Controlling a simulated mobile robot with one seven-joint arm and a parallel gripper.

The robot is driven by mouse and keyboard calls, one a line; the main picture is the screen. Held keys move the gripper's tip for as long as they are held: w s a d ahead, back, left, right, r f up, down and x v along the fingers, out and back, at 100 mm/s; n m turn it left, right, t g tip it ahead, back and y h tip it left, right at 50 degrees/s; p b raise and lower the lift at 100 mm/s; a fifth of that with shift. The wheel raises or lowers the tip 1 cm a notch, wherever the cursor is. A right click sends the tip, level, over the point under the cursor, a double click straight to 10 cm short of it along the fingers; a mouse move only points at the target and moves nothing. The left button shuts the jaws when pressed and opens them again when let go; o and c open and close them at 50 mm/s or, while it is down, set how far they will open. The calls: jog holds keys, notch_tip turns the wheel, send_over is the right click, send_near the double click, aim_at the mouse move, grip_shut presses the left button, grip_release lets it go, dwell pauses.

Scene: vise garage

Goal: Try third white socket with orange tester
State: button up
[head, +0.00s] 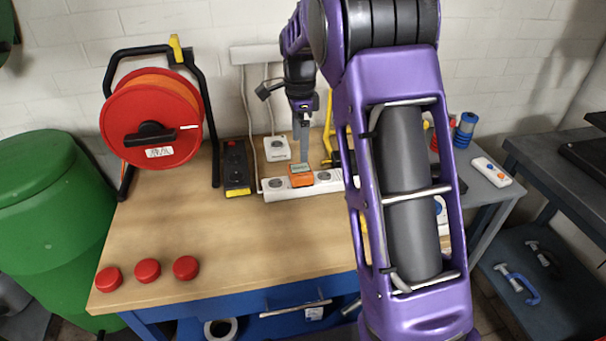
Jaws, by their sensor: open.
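The white socket strip (275,194) lies along the back of the wooden workbench. Its right end is hidden behind my arm. The orange tester (301,179), with a greenish face, sits on the strip between two visible sockets, one to its left and one to its right. I cannot tell whether it is fully seated. My gripper (303,158) is open and points down just above and behind the tester. The fingertips look close to it, but I cannot tell whether they touch it.
A white box (277,150) with one socket and a black strip (236,168) stand left of my gripper. A red cable reel (150,120) is farther left. Red caps (147,271) lie at the front left. The workbench's middle (220,225) is clear. A grey side table (470,200) is right.

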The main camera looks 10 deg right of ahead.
aim_at(300, 169)
jog(key=shift+f+b, duration=3)
jog(key=shift+f, duration=1.5)
jog(key=shift+s+p, duration=0.15)
jog(key=shift+p, duration=0.25)
grip_shut()
jog(key=shift+r, duration=0.1)
jog(key=shift+r, duration=0.1)
jog(key=shift+r+p, duration=2.45)
jog(key=shift+r, duration=0.4)
